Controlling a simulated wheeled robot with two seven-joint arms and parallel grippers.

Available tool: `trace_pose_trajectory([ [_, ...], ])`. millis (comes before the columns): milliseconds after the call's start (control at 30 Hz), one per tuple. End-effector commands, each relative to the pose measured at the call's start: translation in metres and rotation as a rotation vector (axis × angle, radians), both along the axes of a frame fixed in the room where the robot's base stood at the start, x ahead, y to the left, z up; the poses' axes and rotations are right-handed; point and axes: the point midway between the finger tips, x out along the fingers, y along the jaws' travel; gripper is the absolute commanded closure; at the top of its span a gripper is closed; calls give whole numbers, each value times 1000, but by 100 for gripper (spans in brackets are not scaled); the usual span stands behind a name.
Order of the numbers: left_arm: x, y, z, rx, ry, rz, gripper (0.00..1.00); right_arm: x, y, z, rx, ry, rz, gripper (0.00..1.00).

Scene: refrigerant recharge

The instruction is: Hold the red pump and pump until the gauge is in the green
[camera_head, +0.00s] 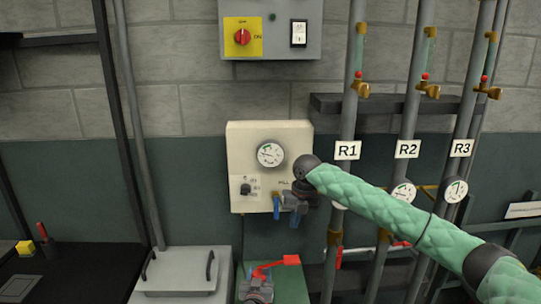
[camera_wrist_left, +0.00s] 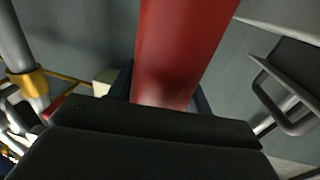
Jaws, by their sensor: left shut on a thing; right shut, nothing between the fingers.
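The red pump handle (camera_head: 291,260) sticks out to the right at the bottom centre of the head view. It fills the upper middle of the left wrist view (camera_wrist_left: 180,50).
A grey box with two handles (camera_head: 180,270) stands left of the pump. A switch box (camera_head: 270,50) hangs above. My green-sleeved right arm crosses before the pipes.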

Motion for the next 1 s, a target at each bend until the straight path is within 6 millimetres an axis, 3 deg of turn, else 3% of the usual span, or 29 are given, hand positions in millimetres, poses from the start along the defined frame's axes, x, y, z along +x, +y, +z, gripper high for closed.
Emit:
trace_pose_trajectory([
  [67,0,0,-2,1,2,0,98,-1,5,-5,-50,2,15,100],
  [300,0,0,-1,1,2,1,98,-15,5,-49,-150,58,-11,100],
  [633,0,0,-1,0,2,0,98,-16,4,-59,-152,66,-60,100],
  [1000,0,0,-1,0,2,0,98,-16,4,-95,-152,66,-59,100],
])
